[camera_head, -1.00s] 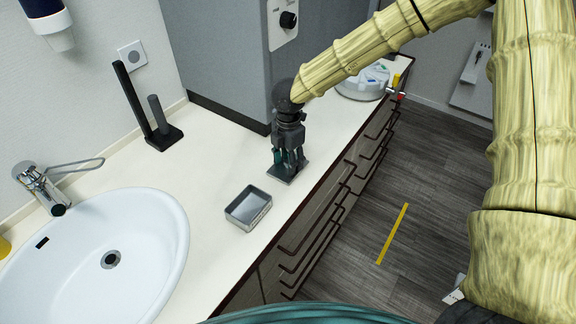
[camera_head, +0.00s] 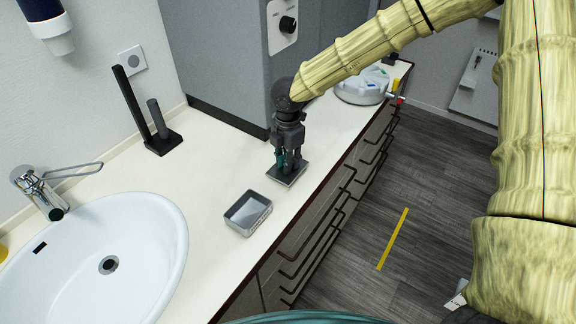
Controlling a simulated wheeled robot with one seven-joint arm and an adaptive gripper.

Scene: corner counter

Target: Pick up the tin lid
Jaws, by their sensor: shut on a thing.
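The tin lid (camera_head: 287,176) is a flat grey rectangular piece at the counter's front edge, beneath my gripper. My gripper (camera_head: 287,166) points down and is shut on the lid, its fingers partly hiding it. I cannot tell whether the lid is just clear of the counter or still touching it. The open tin (camera_head: 248,213), a shallow grey metal box, stands on the counter to the left of and nearer than the lid.
A white sink (camera_head: 95,255) with a tap (camera_head: 40,190) fills the left of the counter (camera_head: 215,175). A black stand (camera_head: 160,143) is at the wall. A grey cabinet (camera_head: 225,70) rises behind my gripper. A round white container (camera_head: 362,88) stands farther back.

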